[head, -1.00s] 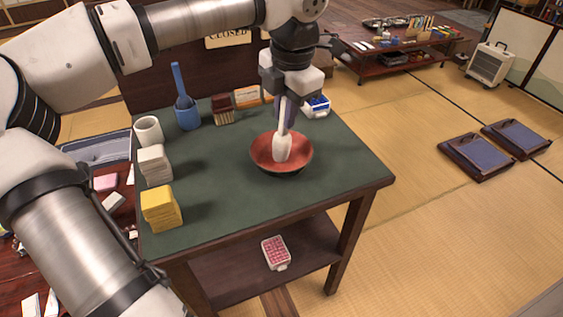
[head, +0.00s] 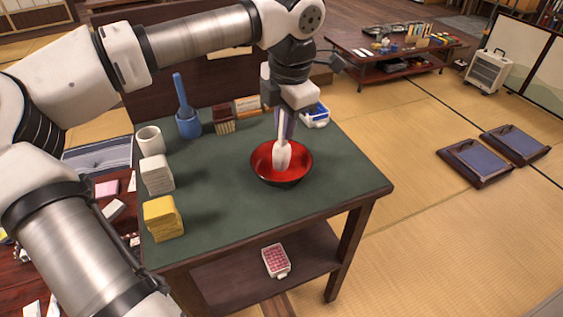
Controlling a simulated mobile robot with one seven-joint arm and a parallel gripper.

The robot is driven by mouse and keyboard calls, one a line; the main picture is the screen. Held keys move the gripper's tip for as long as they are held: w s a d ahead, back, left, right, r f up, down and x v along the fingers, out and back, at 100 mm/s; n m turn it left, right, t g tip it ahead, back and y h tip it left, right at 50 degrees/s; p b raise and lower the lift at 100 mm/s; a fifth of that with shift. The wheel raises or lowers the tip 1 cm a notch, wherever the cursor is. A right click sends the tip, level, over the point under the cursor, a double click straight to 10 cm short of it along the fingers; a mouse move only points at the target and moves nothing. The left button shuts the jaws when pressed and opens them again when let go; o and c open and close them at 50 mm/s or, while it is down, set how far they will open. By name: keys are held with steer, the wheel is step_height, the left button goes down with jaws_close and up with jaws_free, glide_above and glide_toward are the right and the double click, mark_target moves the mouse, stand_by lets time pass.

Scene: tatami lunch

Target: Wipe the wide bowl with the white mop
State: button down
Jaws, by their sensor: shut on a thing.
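The wide bowl (head: 300,172), glossy red inside and dark outside, stands upright on the green-topped table (head: 230,210), right of its middle. My gripper (head: 285,124) is above the bowl, pointing down, shut on the white mop (head: 282,156). The mop hangs nearly upright with its white head inside the bowl. I cannot tell for certain whether the head touches the bowl's inner surface. The gripper's fingers hide most of the mop's handle.
The table's front right is clear.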

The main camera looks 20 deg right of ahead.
steer(key=m+p, duration=0.1)
steer(key=m, duration=0.3)
steer(key=shift+r+m+h, duration=0.15)
steer(key=shift+m+h, duration=0.15)
steer(key=m+p, duration=0.1)
steer(key=m, duration=0.3)
